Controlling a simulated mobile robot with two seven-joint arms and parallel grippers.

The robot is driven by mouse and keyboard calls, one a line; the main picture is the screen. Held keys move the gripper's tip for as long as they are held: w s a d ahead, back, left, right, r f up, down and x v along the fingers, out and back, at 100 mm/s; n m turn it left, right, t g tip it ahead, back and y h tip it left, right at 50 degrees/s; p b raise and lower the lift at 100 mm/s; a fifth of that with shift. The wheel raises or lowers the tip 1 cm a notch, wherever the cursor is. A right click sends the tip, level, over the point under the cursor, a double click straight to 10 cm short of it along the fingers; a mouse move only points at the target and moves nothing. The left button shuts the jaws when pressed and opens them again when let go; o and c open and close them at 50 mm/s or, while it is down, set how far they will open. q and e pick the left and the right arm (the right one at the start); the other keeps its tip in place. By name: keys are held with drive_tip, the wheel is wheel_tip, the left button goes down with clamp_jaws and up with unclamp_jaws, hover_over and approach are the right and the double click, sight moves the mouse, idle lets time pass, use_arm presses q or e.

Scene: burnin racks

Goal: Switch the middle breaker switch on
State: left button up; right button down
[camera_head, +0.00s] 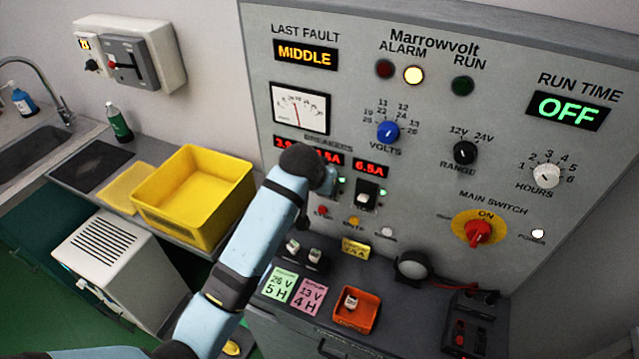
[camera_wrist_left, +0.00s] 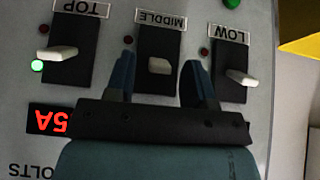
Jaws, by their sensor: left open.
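The middle breaker switch (camera_wrist_left: 159,66) is a short white lever on a black plate under an upside-down MIDDLE label (camera_wrist_left: 161,19) in the left wrist view. My left gripper (camera_wrist_left: 158,72) is open, with one blue finger on each side of this lever; contact is not visible. A dark red lamp (camera_wrist_left: 128,40) is beside the middle plate. The TOP switch (camera_wrist_left: 57,53) has a lit green lamp (camera_wrist_left: 37,66); the LOW switch (camera_wrist_left: 241,77) is at the right. In the head view my left arm hides the middle breaker and the fingers. My right gripper is out of view.
The grey panel (camera_head: 440,125) shows MIDDLE on its fault display (camera_head: 305,54), a lit ALARM lamp (camera_head: 414,75) and a red main switch (camera_head: 479,232). A yellow bin (camera_head: 190,190) stands left of my arm. An orange tray (camera_head: 357,310) sits on the ledge below.

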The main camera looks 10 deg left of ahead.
use_arm(q)
drive_tip(key=b+v, duration=0.1)
drive_tip(key=v, duration=1.2)
drive_tip(key=shift+s+r+b, duration=0.25)
drive_tip(key=shift+r+b, duration=0.05)
drive_tip(key=shift+b, duration=0.05)
